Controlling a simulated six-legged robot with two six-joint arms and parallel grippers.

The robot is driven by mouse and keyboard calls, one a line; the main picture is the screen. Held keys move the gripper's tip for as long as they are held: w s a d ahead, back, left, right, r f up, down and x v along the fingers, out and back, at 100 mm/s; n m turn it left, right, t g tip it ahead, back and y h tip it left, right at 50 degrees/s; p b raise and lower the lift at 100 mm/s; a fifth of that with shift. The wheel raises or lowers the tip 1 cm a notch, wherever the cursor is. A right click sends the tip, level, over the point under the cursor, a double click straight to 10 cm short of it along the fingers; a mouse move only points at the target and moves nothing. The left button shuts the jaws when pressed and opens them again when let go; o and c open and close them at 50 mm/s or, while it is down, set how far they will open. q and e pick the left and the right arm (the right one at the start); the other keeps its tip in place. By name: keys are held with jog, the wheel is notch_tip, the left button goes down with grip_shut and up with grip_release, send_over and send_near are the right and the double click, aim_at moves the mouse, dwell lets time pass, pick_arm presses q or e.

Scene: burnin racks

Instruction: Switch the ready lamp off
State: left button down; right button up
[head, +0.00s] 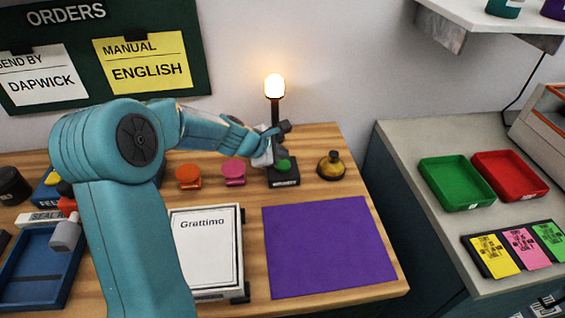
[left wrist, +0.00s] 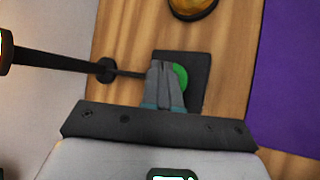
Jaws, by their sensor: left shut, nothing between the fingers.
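The ready lamp (head: 274,88) is a glowing bulb on a dark post at the back of the wooden table, and it is lit. In front of it is a dark box with a green button (head: 283,166); its label is too small to read. The button also shows in the left wrist view (left wrist: 181,76). My left gripper (head: 273,158) is shut and empty, with its fingertips right at the button box. In the left wrist view the fingers (left wrist: 163,68) partly cover the button's left side. I cannot tell whether they touch it. My right gripper is not in view.
A brass bell (head: 331,166) stands right of the button box, and pink (head: 234,172) and orange (head: 188,176) pieces stand left. A purple mat (head: 328,245) and a Grattimo sheet (head: 207,250) lie in front. Green (head: 457,183) and red (head: 510,175) trays sit on the side counter.

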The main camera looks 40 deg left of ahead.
aim_at(280, 166)
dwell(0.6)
pick_arm(q)
jog(key=shift+f+b, duration=0.4)
jog(key=shift+b, duration=0.05)
jog(key=shift+f+b, duration=0.55)
dwell(0.4)
jog(key=shift+r, duration=0.1)
jog(key=shift+r+p, duration=0.9)
jog(key=shift+p, duration=0.05)
notch_tip(280, 166, up, 6)
jog(key=p, duration=0.6)
